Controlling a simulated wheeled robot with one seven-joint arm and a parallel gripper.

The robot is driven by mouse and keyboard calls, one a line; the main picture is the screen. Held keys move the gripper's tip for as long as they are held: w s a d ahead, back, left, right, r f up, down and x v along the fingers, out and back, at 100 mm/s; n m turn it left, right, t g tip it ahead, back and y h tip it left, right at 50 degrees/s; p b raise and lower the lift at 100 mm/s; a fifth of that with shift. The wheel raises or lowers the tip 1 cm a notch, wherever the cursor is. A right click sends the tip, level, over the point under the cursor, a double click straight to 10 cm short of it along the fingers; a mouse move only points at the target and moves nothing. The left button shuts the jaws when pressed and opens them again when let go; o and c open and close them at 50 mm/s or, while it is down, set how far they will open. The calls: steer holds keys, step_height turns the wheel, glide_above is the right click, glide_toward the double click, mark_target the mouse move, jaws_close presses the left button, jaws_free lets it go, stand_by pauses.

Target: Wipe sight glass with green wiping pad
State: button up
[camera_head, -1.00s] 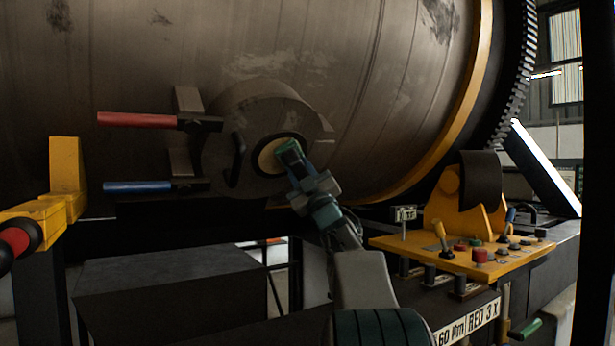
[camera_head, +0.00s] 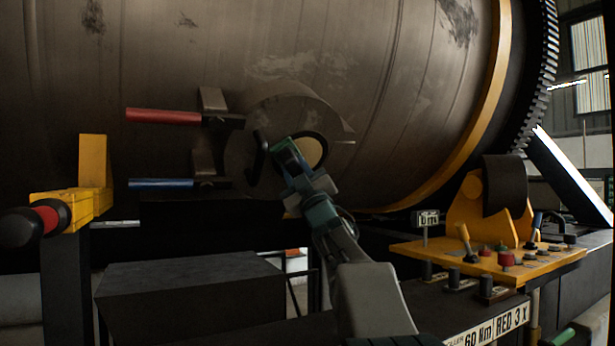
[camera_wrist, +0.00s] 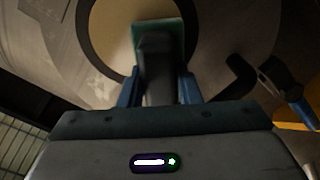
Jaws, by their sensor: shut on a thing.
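The sight glass (camera_head: 313,152) is a pale yellow disc in a dark ring on the round cover of the big drum. It also shows in the wrist view (camera_wrist: 118,28). My gripper (camera_head: 291,168) is shut on the green wiping pad (camera_head: 284,151), at the glass's left edge in the head view. In the wrist view the pad (camera_wrist: 176,32) overlaps the glass and its dark ring, with its dark grip between my blue fingers (camera_wrist: 158,82). I cannot tell whether the pad touches the glass. The pad and gripper hide part of the glass.
A dark curved handle (camera_head: 260,156) stands just left of the pad. Red (camera_head: 163,116) and blue (camera_head: 160,183) levers stick out further left. A yellow control panel (camera_head: 480,262) with knobs lies at lower right. A dark box (camera_head: 190,290) stands below the drum.

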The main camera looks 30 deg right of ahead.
steer(key=shift+a, duration=0.15)
steer(key=shift+s+f+b, duration=0.15)
steer(key=shift+f+b, duration=0.1)
steer(key=shift+b, duration=0.15)
steer(key=b+v, duration=0.3)
steer(key=shift+s+f+b, duration=0.1)
steer(key=shift+f+b, duration=0.1)
steer(key=shift+b, duration=0.1)
steer(key=shift+s+f+b, duration=0.45)
steer(key=shift+s+b, duration=0.15)
steer(key=shift+b, duration=0.1)
steer(key=shift+s, duration=0.25)
steer(key=shift+f, duration=0.15)
steer(key=b+v, duration=0.2)
steer(key=b, duration=0.1)
steer(key=shift+s+f, duration=0.2)
steer(key=shift+s, duration=0.2)
